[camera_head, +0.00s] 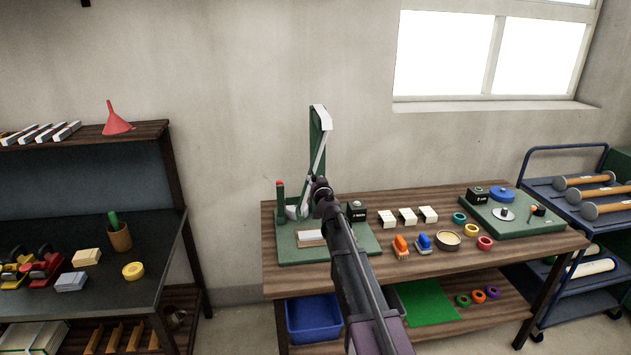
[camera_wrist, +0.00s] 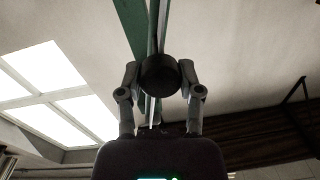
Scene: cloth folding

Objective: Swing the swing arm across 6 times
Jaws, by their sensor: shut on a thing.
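A green stand (camera_head: 315,135) with a white top rises at the back left of the brown workbench. A thin pale swing arm (camera_head: 319,160) slants down from its top towards my gripper (camera_head: 319,187). In the wrist view, my gripper (camera_wrist: 160,82) has one finger on each side of a round black knob (camera_wrist: 160,74). The swing arm (camera_wrist: 153,30) runs up behind the knob, beside the green stand (camera_wrist: 132,25). My gripper is shut on the knob. My own arm hides part of the stand's green base (camera_head: 290,254) in the head view.
A short green post with a red top (camera_head: 281,200) stands left of the stand, and a small black box (camera_head: 356,211) stands right. White blocks (camera_head: 407,216), coloured rings and a green board (camera_head: 525,228) fill the bench's right. The wall is close behind.

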